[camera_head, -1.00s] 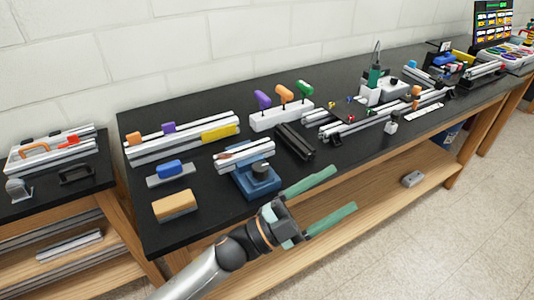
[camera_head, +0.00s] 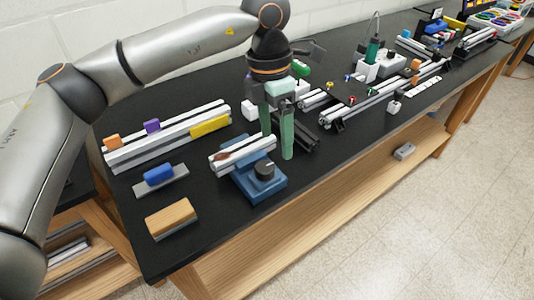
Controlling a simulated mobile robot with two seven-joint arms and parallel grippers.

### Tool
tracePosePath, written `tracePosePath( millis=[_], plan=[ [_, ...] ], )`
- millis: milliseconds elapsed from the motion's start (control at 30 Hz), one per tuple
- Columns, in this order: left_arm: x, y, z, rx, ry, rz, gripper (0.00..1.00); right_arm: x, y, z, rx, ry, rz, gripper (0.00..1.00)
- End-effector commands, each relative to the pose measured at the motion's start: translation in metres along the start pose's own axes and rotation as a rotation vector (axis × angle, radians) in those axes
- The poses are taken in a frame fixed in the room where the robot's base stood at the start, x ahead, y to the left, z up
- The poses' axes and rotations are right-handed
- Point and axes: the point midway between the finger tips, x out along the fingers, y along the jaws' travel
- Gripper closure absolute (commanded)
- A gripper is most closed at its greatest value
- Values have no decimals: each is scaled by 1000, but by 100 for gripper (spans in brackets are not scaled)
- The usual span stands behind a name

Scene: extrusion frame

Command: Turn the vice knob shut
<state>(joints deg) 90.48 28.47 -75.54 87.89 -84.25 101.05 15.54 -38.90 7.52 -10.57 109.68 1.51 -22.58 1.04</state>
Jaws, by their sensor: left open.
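The blue vice (camera_head: 257,183) stands near the front edge of the black bench, with a dark round knob (camera_head: 265,170) on top of its front part. A silver extrusion piece (camera_head: 241,155) lies across the back of the vice. My left gripper (camera_head: 277,145) points down with its green fingers apart, just behind and above the knob. It appears empty. Its fingers overlap the right end of the extrusion in the picture, and I cannot tell whether they touch it. My right gripper is not in view.
A wooden block (camera_head: 171,219) and a blue-topped block (camera_head: 160,175) sit left of the vice. Long extrusions with a yellow block (camera_head: 210,125) lie behind. A black rail (camera_head: 304,132) lies right of the gripper. The bench's front strip right of the vice is clear.

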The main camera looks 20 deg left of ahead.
Motion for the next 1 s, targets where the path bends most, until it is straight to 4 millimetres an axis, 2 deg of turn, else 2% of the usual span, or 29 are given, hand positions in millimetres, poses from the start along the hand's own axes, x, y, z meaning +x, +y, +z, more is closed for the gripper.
tracePosePath(
  millis=[33,133,267,367,700,900,1000],
  plan=[
    [-10,11,-4,-16,12,51,17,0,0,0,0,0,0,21],
    [-19,23,-10,-36,30,106,17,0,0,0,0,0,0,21],
    [-13,26,-12,-41,38,119,17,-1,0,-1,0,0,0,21],
    [1,27,-12,-41,39,116,17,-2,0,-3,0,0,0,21],
    [69,34,-15,-40,39,112,17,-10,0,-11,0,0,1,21],
    [95,37,-15,-40,36,112,17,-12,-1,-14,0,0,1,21],
    [101,38,-15,-39,35,113,17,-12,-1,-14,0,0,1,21]
  ],
)
